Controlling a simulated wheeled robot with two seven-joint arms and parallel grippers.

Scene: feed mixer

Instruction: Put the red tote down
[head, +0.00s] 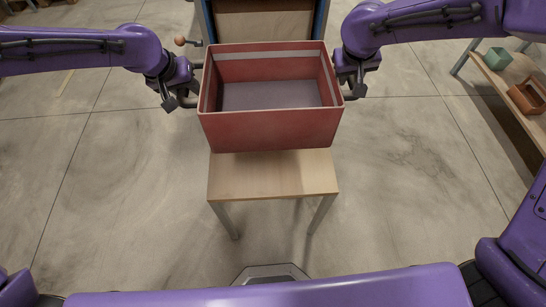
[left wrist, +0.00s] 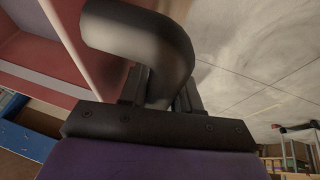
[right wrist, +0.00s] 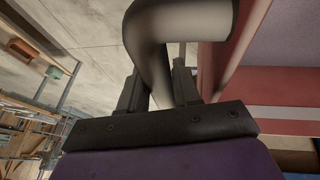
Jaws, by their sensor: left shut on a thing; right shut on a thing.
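The red tote (head: 270,132) is an open, empty box with a grey floor inside. In the head view it is held level between my two grippers, over the back part of a small wooden table (head: 272,178). I cannot tell whether its underside touches the tabletop. My left gripper (head: 190,92) is shut on the tote's left handle, a thick dark bar (left wrist: 150,40) in the left wrist view. My right gripper (head: 352,85) is shut on the right handle, a similar bar (right wrist: 150,50) in the right wrist view. The tote's wall (right wrist: 225,60) shows beside it.
Behind the tote stands a blue-framed unit (head: 322,18) with a wooden panel. At the right a wooden shelf (head: 500,85) holds a green block (head: 497,58) and an orange-brown carrier (head: 527,96). The concrete floor on both sides of the table is clear.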

